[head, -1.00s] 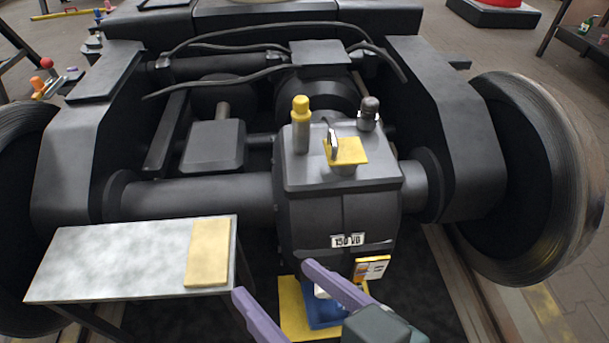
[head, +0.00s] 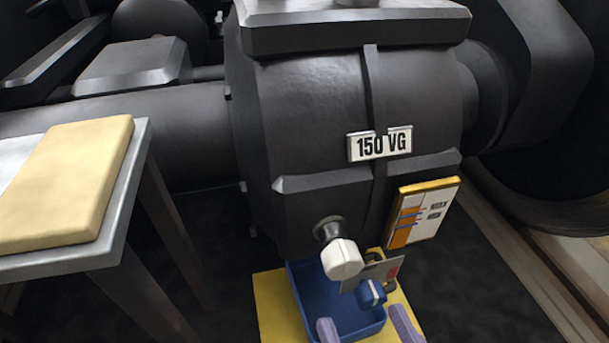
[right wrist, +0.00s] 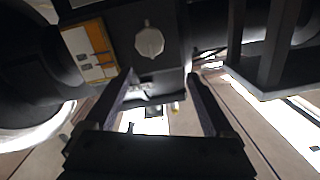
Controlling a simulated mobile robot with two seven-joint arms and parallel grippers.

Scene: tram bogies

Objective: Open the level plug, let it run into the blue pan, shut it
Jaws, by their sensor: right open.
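The level plug (head: 342,258) is a white knob on a dark stub low on the front of the dark gearbox (head: 320,120). It also shows in the right wrist view (right wrist: 149,42), seated in the housing. The blue pan (head: 340,312) stands below the plug on a yellow mat (head: 272,305). My right gripper (head: 366,329) shows only its two purple fingertips at the bottom edge, open and apart, below the plug. In the right wrist view its fingers (right wrist: 162,80) are spread with nothing between them, and the plug lies beyond them. My left gripper is out of view.
A label plate (head: 423,213) is on the gearbox's right. A metal table (head: 130,185) with a tan pad (head: 68,180) stands left. Rails run at right.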

